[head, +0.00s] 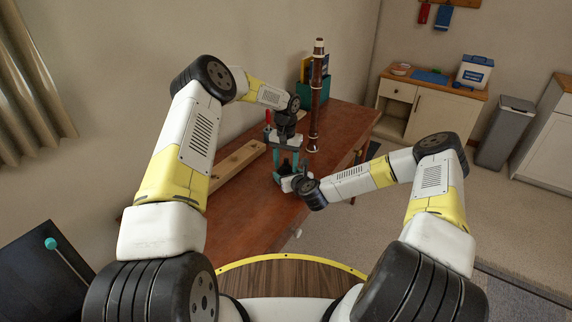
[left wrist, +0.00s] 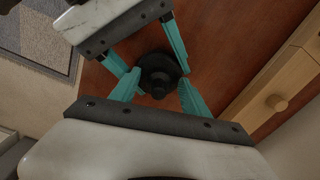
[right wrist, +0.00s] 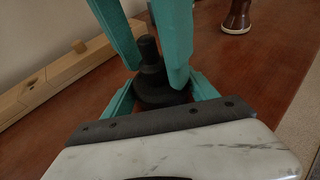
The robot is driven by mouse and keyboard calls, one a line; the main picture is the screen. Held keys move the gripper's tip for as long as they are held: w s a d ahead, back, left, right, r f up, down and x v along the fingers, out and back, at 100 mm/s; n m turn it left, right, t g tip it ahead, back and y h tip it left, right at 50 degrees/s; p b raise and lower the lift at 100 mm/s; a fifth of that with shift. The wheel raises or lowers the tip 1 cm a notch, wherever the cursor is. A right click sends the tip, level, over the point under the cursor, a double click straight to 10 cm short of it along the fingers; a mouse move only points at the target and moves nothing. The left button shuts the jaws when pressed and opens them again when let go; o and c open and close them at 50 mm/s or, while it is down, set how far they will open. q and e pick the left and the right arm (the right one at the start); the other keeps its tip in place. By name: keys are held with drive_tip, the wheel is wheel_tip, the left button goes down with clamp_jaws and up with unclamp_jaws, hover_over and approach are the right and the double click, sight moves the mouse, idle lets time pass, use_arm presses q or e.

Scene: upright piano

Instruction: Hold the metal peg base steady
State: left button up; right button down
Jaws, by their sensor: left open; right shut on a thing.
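The metal peg base is a dark round foot with a short upright peg, standing on the reddish-brown table. It shows in the left wrist view (left wrist: 160,72) and in the right wrist view (right wrist: 152,88); in the head view the grippers mostly hide it. My right gripper (head: 284,181) comes in low from the right, shut on the base, with a teal finger on either side. My left gripper (head: 287,170) points down from above, open, its teal fingers apart on either side of the peg. The two grippers are very close together.
A tall dark wooden wind instrument (head: 315,100) stands upright just behind the grippers. A long wooden board (head: 238,160) with a knob lies along the wall side. A teal box (head: 325,88) stands at the back of the table (head: 345,125).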

use_arm(q)
wheel_tip(320, 180, up, 12)
idle(0.5)
use_arm(e)
drive_tip(key=shift+c, duration=0.8)
unclamp_jaws()
drive_tip(key=v, duration=0.7)
drive_tip(key=shift+s+d+r, duration=0.15)
drive_tip(key=shift+s, duration=0.2)
